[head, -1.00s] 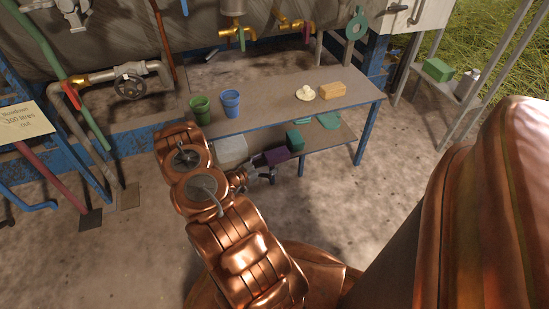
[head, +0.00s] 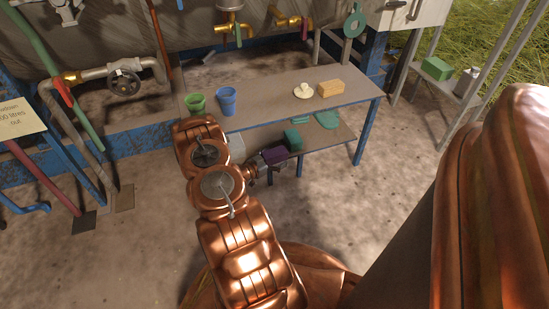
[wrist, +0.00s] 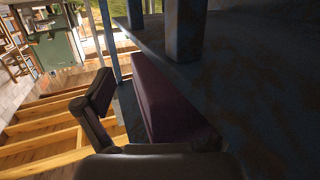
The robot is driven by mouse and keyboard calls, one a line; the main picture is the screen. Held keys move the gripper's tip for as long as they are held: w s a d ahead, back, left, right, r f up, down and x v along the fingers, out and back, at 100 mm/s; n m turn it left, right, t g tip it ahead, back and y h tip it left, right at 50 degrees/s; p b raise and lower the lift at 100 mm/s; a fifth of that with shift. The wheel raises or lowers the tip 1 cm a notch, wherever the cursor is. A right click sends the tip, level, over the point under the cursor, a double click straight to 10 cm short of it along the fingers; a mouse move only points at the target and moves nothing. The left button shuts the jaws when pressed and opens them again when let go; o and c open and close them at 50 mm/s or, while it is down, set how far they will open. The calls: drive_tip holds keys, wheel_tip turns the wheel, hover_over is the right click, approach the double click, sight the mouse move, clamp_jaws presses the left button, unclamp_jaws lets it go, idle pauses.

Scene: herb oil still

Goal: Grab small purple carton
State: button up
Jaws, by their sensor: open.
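The small purple carton (head: 274,155) lies on the lower shelf of the work table, near its front edge, in the head view. In the wrist view the carton (wrist: 165,100) is a dark purple block just ahead of my gripper. My gripper (head: 259,172) is at the carton's near left side in the head view, small and partly hidden by my arm. In the wrist view my gripper (wrist: 150,112) is open. One finger stands left of the carton; the other is dark and hard to make out. I cannot tell whether either touches the carton.
A teal box (head: 292,139) stands just behind the carton, with a teal cloth-like item (head: 327,118) farther right. The tabletop (head: 270,108) above holds a green cup (head: 196,103), a blue cup (head: 227,100), a pale dish (head: 304,91) and a sponge (head: 331,88). Floor in front is clear.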

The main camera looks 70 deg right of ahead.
drive_tip(key=c, duration=1.8)
